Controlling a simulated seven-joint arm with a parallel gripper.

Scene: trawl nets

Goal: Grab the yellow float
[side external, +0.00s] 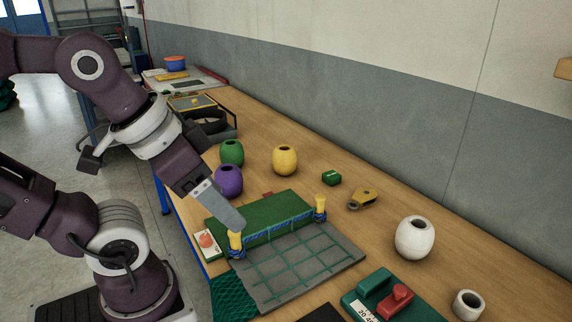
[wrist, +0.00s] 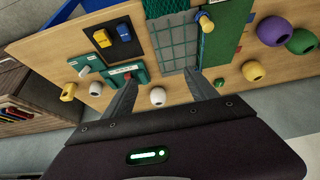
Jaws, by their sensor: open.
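The yellow float (side external: 285,160) is a rounded barrel shape with a dark hole in its top. It stands upright on the wooden bench, behind and to the right of my gripper in the side view. In the wrist view the yellow float (wrist: 253,70) lies to the right of my fingers, outside the gap between them. My gripper (wrist: 161,73) is open and empty, its two grey fingers apart. In the side view my gripper (side external: 236,222) is over the green board and net area, away from the float. Only one finger shows clearly there.
A purple float (side external: 229,181) and a green float (side external: 232,152) stand left of the yellow float. A white float (side external: 414,237) is far to its right. A small green block (side external: 331,178) and a yellow pulley (side external: 363,199) lie nearby. A netting frame (side external: 300,270) lies in front.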

